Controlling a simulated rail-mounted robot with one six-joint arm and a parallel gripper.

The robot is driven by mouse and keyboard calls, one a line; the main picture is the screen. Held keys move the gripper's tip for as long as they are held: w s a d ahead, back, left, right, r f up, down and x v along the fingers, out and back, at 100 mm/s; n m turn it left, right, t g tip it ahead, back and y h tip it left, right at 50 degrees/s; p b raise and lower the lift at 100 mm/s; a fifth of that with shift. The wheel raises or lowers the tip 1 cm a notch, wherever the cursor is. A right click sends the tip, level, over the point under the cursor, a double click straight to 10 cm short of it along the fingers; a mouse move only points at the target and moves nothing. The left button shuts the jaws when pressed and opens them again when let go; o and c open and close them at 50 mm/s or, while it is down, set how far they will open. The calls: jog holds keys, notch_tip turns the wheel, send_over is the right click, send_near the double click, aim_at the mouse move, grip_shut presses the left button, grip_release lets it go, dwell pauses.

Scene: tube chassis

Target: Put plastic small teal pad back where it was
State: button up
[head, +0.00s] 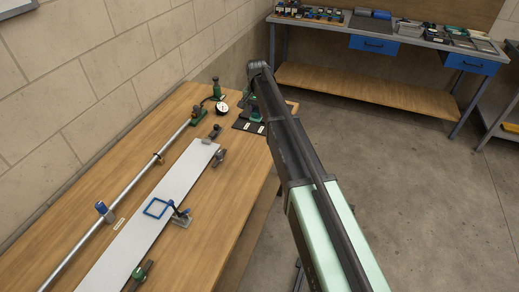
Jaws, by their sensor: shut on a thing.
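I cannot pick out the small teal pad in the head view. My arm runs from the bottom right up to the middle of the picture, and my gripper does not show; the arm's far end hides what lies behind it. A dark board (242,126) with pale labels lies at the right rear of the wooden bench (225,215), partly behind my arm. A small dark green piece (256,114) shows on or over this board, half hidden; I cannot tell what it is.
A long metal tube (133,183) rests along the bench, with a green stand (197,115) and a dial gauge (222,108) at its far end. A white plate (150,220) bears a blue frame (157,208). A second bench (390,45) with trays stands behind, across open floor.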

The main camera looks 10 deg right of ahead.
aim_at(258, 148)
notch_tip(258, 148, down, 18)
jog(key=b, duration=1.5)
jog(key=shift+r, duration=0.4)
jog(key=shift+f, duration=0.25)
jog(key=o, duration=0.9)
jog(key=shift+r, duration=0.1)
jog(key=shift+c, duration=0.2)
notch_tip(258, 148, up, 12)
jog(key=p, duration=1.2)
jog(key=shift+r, duration=0.2)
